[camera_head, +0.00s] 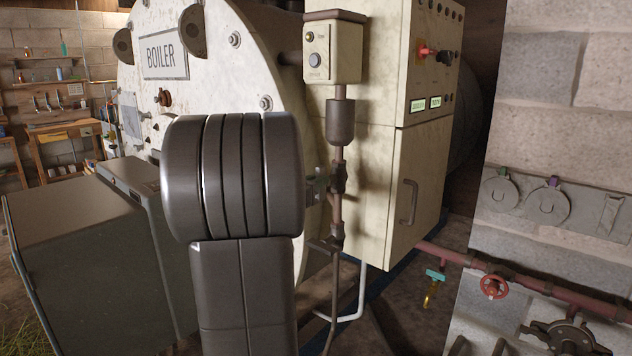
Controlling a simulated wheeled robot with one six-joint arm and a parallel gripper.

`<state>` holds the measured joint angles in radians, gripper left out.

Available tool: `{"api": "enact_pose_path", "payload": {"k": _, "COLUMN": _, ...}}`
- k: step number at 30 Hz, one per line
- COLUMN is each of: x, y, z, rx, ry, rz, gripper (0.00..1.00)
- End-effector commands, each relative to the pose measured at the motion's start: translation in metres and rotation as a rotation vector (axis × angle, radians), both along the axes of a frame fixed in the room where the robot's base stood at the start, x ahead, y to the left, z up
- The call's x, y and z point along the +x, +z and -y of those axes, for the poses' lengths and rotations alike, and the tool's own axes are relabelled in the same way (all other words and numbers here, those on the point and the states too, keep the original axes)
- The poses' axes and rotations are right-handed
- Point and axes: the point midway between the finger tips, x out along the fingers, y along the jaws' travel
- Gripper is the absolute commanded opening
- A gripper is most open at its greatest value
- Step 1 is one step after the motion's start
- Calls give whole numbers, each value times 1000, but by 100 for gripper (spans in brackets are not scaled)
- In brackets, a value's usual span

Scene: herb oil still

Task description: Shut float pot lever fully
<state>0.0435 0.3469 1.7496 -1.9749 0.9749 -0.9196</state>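A dark cylindrical pot (340,122), which looks like the float pot, hangs under a small cream switch box (333,52) on the boiler's right side. A brown pipe with fittings runs down from it. A thin dark bar (322,247), possibly the lever, sticks out to the left near the pipe's lower fitting. Its left end is near my arm's edge, and I cannot tell how far it is turned. My dark arm links fill the centre and hide the area left of the pipe. My gripper is not visible; a small greenish-grey part beside the pipe's middle is unclear.
The boiler (212,25) stands behind my arm. A cream cabinet (405,80) with a handle adjoins the pipe on the right. A red pipe (450,255) with a teal-handled valve (435,275) and red handwheel (494,287) runs right along a block wall.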

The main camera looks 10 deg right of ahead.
Motion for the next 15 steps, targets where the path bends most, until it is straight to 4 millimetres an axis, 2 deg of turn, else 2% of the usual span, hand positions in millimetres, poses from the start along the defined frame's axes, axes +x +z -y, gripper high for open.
{"api": "enact_pose_path", "payload": {"k": 8, "x": 0, "y": -1, "z": 0, "rx": 9, "ry": 0, "rz": 11, "gripper": 0}}
{"api": "enact_pose_path", "payload": {"k": 15, "x": -1, "y": -4, "z": 1, "rx": 65, "ry": 1, "rz": 89, "gripper": 0}}
